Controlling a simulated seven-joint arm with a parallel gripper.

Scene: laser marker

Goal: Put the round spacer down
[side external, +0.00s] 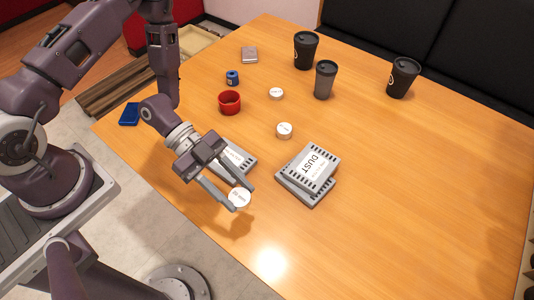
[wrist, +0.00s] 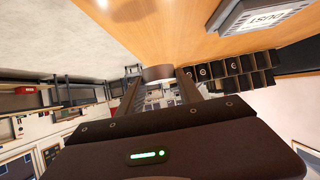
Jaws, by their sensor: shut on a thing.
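My gripper (side external: 237,197) is shut on a white round spacer (side external: 239,198) with small dark print on its face. The spacer is between the two fingertips, over the near left part of the table in the side view; its height above the wood is hard to tell. In the wrist view the spacer (wrist: 158,72) is a shaded round shape between the fingertips (wrist: 160,80). Two similar white round pieces lie on the table, one near the middle (side external: 285,131) and one farther back (side external: 276,93).
A stack of grey boxes (side external: 308,174) labelled DUST stands right of my gripper. Another grey box (side external: 240,157) is partly hidden behind it. A red ring-shaped cup (side external: 230,102), a small blue item (side external: 232,77) and several dark cups (side external: 325,80) stand farther back. The table's front right is clear.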

